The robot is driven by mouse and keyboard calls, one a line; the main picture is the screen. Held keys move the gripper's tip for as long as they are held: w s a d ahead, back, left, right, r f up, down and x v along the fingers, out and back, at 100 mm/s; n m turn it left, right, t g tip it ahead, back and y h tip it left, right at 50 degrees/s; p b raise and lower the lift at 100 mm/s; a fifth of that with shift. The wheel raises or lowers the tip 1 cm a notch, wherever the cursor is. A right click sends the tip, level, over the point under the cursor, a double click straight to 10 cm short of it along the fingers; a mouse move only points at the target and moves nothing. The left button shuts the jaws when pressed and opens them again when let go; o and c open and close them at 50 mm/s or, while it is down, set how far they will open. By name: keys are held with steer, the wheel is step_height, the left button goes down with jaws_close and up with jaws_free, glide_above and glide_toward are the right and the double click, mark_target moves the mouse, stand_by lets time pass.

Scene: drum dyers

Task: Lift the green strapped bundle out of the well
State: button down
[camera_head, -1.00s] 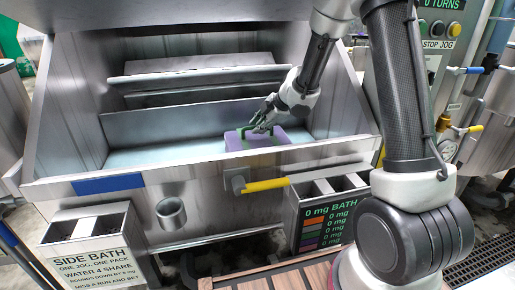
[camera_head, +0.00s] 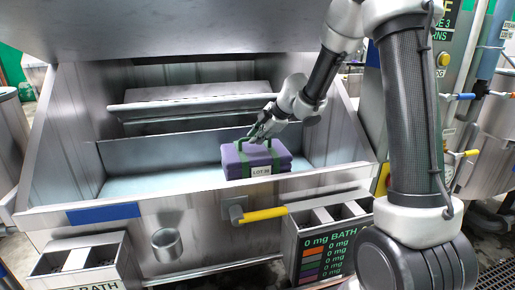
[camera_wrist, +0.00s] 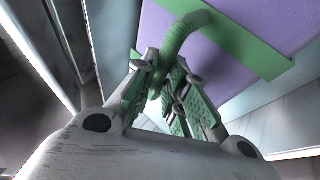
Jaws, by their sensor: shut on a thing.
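The bundle (camera_head: 258,161) is a purple block with green straps, a green handle on top and a "LOT" label on its front. It is raised in the well (camera_head: 180,176), its front face showing above the front rim. My gripper (camera_head: 260,135) is above it, shut on the green handle. In the wrist view the green handle (camera_wrist: 184,35) passes between the fingers of my gripper (camera_wrist: 170,85), with the purple bundle (camera_wrist: 240,30) beyond. The bundle's underside is hidden.
A yellow-handled valve (camera_head: 262,214) juts from the front of the well. A divided box marked "BATH" (camera_head: 325,240) stands front right, another divided box (camera_head: 85,262) front left. A sloped metal panel (camera_head: 180,25) hangs over the top of the view.

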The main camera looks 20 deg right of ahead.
steer(key=shift+r, duration=2.55)
glide_toward(257, 150)
steer(key=shift+s+a+r, duration=1.55)
steer(key=shift+s+a, duration=0.25)
steer(key=shift+a, duration=0.05)
steer(key=shift+r, duration=0.1)
step_height(257, 150, up, 11)
